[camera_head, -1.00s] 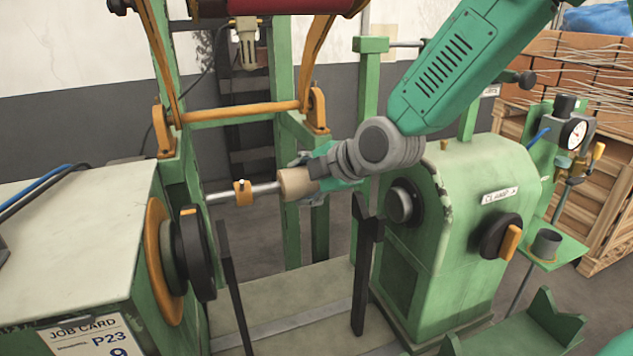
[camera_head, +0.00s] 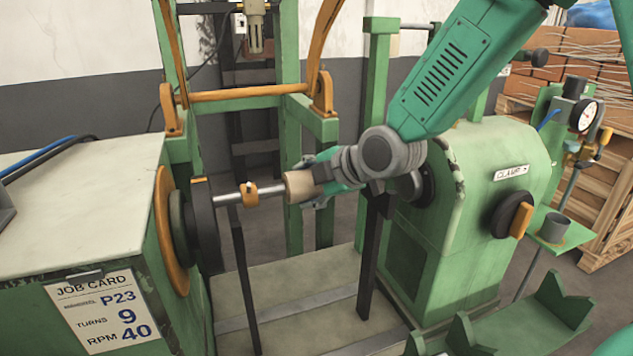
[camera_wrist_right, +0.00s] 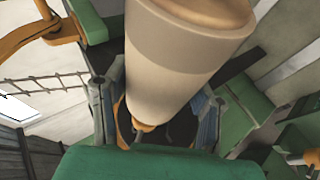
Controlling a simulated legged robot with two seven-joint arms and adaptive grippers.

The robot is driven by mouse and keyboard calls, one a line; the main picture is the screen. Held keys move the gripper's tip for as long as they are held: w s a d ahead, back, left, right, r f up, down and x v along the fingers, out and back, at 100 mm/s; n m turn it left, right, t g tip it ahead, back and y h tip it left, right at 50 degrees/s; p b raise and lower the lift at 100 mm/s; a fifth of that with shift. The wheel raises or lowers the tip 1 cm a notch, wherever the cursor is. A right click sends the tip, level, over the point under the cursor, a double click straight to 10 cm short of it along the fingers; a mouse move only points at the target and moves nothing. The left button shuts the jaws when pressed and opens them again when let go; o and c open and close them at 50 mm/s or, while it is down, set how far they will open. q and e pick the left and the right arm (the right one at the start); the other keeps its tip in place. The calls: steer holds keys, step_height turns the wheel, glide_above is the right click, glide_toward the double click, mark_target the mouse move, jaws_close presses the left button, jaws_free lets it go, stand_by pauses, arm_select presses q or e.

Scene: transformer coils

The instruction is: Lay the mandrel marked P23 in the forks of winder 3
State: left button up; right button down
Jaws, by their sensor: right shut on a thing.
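The mandrel (camera_head: 300,187) has a tan core, a grey shaft and an orange collar; no P23 mark is readable on it. My right gripper (camera_head: 326,178) is shut on its tan core, which also fills the middle of the right wrist view (camera_wrist_right: 182,60). The mandrel lies roughly level, its left shaft end beside the black chuck (camera_head: 205,225). The winder's forks are two dark uprights, the left fork (camera_head: 246,295) and right fork (camera_head: 368,270). The shaft appears just above the left fork; contact cannot be told. My gripper partly hides the right fork's top. My left gripper is not in view.
A job card (camera_head: 102,312) reads P23, turns 9, RPM 40. The green clamp housing (camera_head: 475,190) with its black and orange knob (camera_head: 512,214) stands right of the forks. An empty green cradle (camera_head: 530,325) is at front right. An orange crossbar (camera_head: 245,93) runs behind.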

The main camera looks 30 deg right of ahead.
steer(key=shift+s+a+f+b, duration=0.1)
steer(key=shift+a+f+b, duration=0.15)
steer(key=shift+f+b, duration=0.45)
steer(key=f, duration=0.1)
steer(key=d+f+b, duration=0.1)
steer(key=shift+w+f, duration=0.2)
steer(key=shift+f, duration=0.1)
steer(key=shift+s+d+f, duration=0.1)
steer(key=shift+d+f, duration=0.1)
steer(key=shift+d, duration=0.3)
steer(key=shift+d+f, duration=0.15)
steer(key=shift+d, duration=0.35)
steer(key=c, duration=0.6)
jaws_free()
steer(key=shift+s+a+r, duration=0.15)
steer(key=shift+a+r, duration=0.05)
steer(key=shift+a, duration=0.2)
steer(key=shift+s+a+r, duration=0.15)
steer(key=shift+a+r, duration=0.05)
steer(key=shift+a, duration=0.2)
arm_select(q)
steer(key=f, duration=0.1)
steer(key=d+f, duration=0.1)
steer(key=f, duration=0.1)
arm_select(e)
steer(key=d+v, duration=0.1)
steer(key=v, duration=0.5)
steer(key=shift+s, duration=0.15)
